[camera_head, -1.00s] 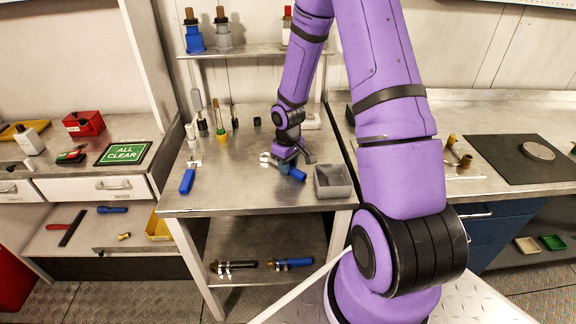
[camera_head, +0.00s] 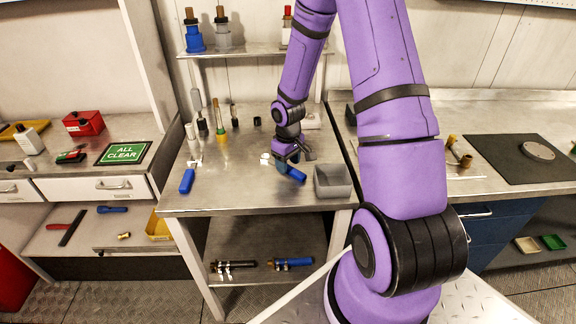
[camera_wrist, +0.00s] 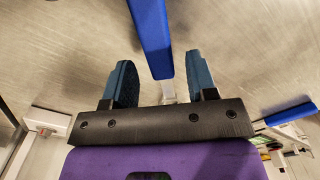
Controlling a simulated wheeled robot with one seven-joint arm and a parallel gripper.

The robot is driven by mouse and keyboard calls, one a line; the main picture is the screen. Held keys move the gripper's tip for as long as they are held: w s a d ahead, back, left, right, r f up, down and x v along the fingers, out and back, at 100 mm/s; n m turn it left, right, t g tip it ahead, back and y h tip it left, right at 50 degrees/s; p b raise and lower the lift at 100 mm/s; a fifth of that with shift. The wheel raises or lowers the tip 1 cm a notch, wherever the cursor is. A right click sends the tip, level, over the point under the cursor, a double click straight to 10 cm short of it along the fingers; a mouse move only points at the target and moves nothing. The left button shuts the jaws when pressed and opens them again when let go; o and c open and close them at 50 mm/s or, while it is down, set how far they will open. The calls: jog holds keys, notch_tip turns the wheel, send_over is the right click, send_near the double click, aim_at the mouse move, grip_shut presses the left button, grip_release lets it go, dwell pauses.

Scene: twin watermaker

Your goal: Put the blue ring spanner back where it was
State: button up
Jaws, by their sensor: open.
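A blue-handled spanner (camera_head: 297,174) lies on the metal table left of the grey bin. In the wrist view its blue handle (camera_wrist: 152,35) runs up from between my fingers, with a pale metal shank below it. My gripper (camera_head: 290,161) is low over this spanner. In the wrist view my gripper (camera_wrist: 162,85) is open, with one dark finger on each side of the shank and gaps on both sides. A second blue-handled tool (camera_head: 187,181) lies at the table's left; a blue handle also shows at the right of the wrist view (camera_wrist: 290,112). I cannot tell which has the ring head.
A grey open bin (camera_head: 333,181) stands just right of my gripper. Several small upright tools and a yellow-based one (camera_head: 221,136) stand at the table's back left. A lower shelf holds dark and blue cylindrical items (camera_head: 292,262).

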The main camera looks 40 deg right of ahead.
jog(key=s+a+r+t+h, duration=0.1)
jog(key=s+a+r, duration=0.15)
jog(key=r, duration=0.65)
jog(key=s+a+r+m, duration=0.1)
jog(key=s+a+r, duration=0.15)
jog(key=r, duration=0.75)
jog(key=s+a+r+t+h, duration=0.1)
jog(key=s+a+r, duration=0.15)
jog(key=r, duration=0.65)
jog(key=s+a+r+t, duration=0.1)
jog(key=s+a+r, duration=0.1)
jog(key=s, duration=0.3)
jog(key=s+a+r+t+y, duration=0.1)
jog(key=s+a+r, duration=0.1)
jog(key=s+r, duration=0.2)
jog(key=s+a+r+m+t+y, duration=0.1)
jog(key=s+a+r, duration=0.1)
jog(key=s, duration=0.5)
jog(key=shift+v, duration=0.8)
